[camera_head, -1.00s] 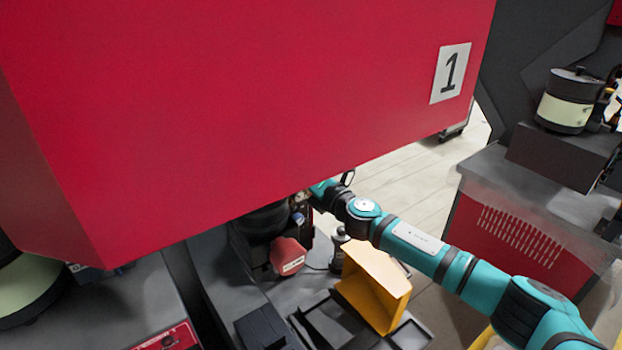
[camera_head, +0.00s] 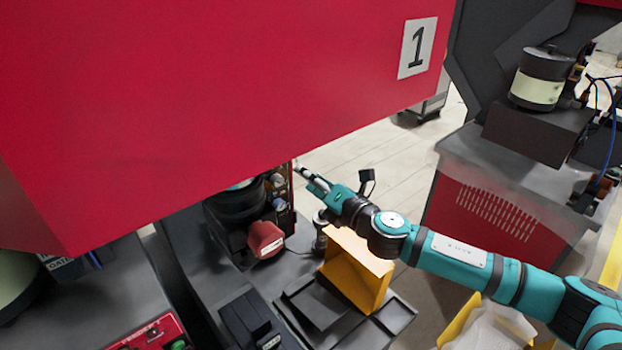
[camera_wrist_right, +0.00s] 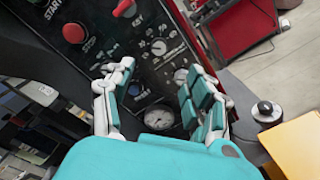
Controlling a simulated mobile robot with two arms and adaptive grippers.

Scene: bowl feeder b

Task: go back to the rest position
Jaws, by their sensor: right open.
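My right arm comes in from the right in the head view, and its gripper (camera_head: 312,178) is beside the lower edge of the large red cover marked 1. In the right wrist view the two fingers of the right gripper (camera_wrist_right: 160,105) stand wide apart with nothing between them. Behind them is a dark control panel (camera_wrist_right: 150,62) with a red stop button, a red knob and a round gauge. The fingers appear apart from the panel, though the exact distance is unclear. My left gripper is not in view.
The red cover (camera_head: 220,90) overhangs the dark bowl feeder (camera_head: 238,205). A yellow bin (camera_head: 355,270) stands below my right forearm, near a red part (camera_head: 265,240). Another machine (camera_head: 490,200) stands at right. Open floor (camera_head: 370,155) lies between.

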